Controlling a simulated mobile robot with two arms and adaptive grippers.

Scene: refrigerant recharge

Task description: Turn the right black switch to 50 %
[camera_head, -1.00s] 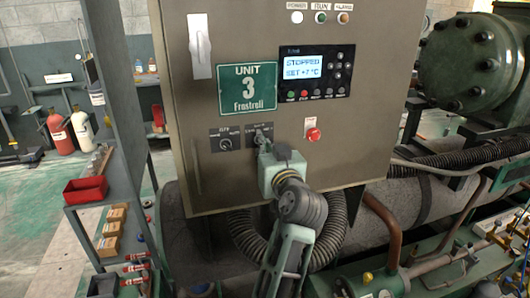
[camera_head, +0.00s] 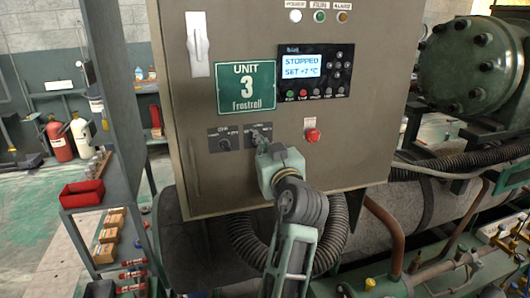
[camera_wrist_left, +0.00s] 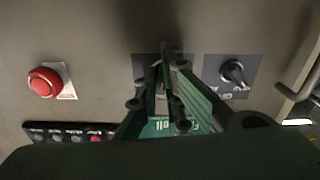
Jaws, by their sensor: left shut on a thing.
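The right black switch (camera_wrist_left: 155,66) is on a dark plate low on the grey cabinet and mostly hidden by my fingers. My left gripper (camera_head: 262,135) reaches up to it from below in the head view. In the left wrist view its green-and-black fingers (camera_wrist_left: 168,58) are shut on the switch. The switch's pointer and scale are covered, so its setting cannot be read. The left black switch (camera_head: 224,144) sits beside it on its own plate; it also shows in the left wrist view (camera_wrist_left: 233,72). My right gripper is in neither view.
A red push button (camera_head: 312,135) is just right of the switch. Above are a display panel (camera_head: 315,72) reading STOPPED and a green UNIT 3 sign (camera_head: 246,87). A ribbed black hose (camera_head: 245,240) and copper pipes (camera_head: 385,235) run below the cabinet.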

